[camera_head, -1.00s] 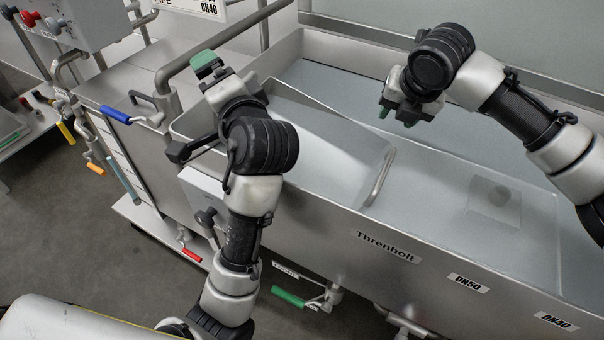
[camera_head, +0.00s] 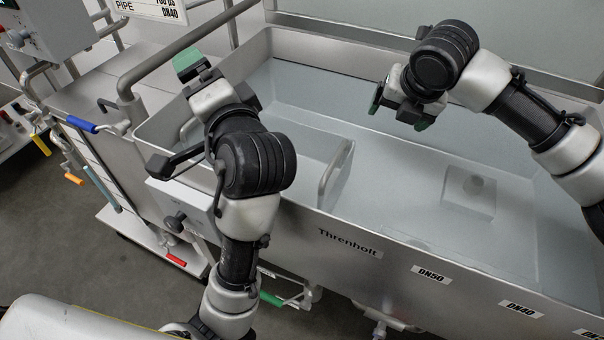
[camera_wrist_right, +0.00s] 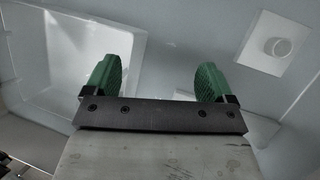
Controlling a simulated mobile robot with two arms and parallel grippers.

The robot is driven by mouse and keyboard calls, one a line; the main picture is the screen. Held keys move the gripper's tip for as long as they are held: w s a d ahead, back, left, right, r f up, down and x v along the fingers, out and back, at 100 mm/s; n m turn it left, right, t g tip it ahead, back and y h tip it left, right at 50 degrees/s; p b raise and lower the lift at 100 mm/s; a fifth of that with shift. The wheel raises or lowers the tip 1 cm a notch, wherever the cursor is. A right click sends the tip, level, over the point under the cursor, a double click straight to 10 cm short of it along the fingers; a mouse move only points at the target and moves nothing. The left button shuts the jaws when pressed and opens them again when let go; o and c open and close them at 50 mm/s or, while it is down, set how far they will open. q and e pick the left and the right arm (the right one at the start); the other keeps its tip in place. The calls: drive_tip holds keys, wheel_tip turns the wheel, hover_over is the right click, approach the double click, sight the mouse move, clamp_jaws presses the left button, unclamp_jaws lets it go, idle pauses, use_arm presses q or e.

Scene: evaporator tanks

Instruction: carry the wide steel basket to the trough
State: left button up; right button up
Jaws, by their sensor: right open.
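A pipe rail (camera_head: 180,45) and a sign (camera_head: 150,8) are at upper left. Coloured valve levers, one blue (camera_head: 80,124), line the left side. The trough's middle floor is clear.

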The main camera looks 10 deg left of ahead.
use_arm(q)
drive_tip(key=shift+d+f+h, duration=0.25)
drive_tip(key=shift+d+h, duration=0.15)
drive_tip(key=shift+d, duration=0.15)
use_arm(e)
drive_tip(key=shift+r, duration=0.1)
drive_tip(key=v, duration=0.8)
drive_tip(key=shift+f, duration=0.25)
use_arm(q)
drive_tip(key=shift+w+a+f, duration=0.2)
drive_tip(key=shift+w+f, duration=0.35)
drive_tip(key=shift+w, duration=0.35)
use_arm(e)
drive_tip(key=x, duration=0.7)
drive_tip(key=shift+f, duration=0.2)
use_arm(q)
drive_tip(key=shift+a+r, duration=0.1)
use_arm(e)
drive_tip(key=shift+a+r, duration=0.1)
